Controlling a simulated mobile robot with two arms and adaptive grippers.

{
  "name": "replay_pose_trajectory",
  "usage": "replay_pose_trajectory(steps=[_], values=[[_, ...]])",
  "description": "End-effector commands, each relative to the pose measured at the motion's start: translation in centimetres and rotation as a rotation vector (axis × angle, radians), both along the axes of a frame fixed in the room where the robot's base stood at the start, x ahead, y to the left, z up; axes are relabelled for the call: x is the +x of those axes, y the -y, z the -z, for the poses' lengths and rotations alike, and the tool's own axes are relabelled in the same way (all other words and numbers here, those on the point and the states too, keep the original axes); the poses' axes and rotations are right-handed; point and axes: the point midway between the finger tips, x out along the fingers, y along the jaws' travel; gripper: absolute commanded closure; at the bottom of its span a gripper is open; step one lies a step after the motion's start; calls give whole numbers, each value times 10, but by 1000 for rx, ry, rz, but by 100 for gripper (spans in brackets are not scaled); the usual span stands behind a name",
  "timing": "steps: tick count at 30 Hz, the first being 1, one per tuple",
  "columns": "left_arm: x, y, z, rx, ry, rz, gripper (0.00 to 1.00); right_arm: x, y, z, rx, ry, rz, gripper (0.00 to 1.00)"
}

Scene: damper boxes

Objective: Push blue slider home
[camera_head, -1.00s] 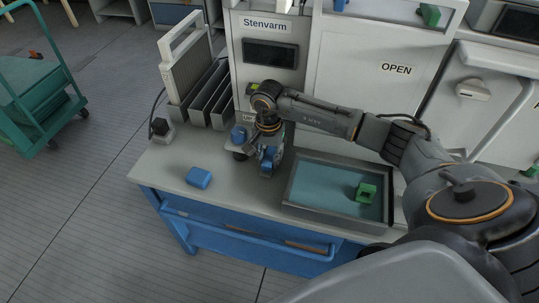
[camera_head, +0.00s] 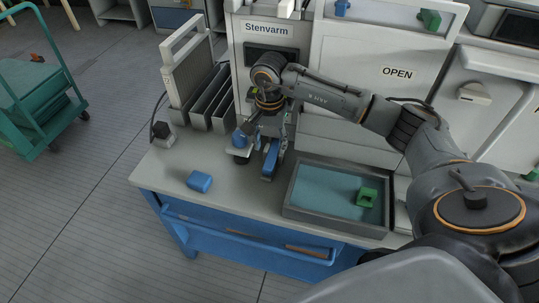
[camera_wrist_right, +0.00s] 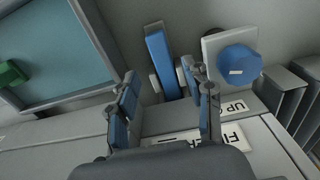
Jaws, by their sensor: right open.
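My right gripper (camera_wrist_right: 166,88) is open and empty, with blue-padded fingers. Its fingertips point toward the bar, and I see no clear contact. In the head view the wrist hangs above and behind the bar. My left gripper is out of view.
A loose blue block (camera_head: 199,181) lies on the bench at left front. A grey-rimmed tray (camera_head: 288,193) holding a green block (camera_head: 367,197) is at right. Grey upright slots (camera_head: 213,100) stand at back left. The Stenvarm cabinet (camera_head: 268,28) is behind.

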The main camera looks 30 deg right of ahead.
Motion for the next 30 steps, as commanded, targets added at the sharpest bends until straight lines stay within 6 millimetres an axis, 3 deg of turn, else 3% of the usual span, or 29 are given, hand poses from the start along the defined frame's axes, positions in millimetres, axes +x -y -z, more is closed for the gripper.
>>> replay_pose_trajectory(steps=[3, 9, 30], values=[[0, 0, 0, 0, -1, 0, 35, 1, 1, -23, -1, 3, 1, 49], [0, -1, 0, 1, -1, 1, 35, 0, 1, -41, -1, 1, 1, 49], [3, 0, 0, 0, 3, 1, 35, 0, 1, -44, -1, 0, 2, 49]])
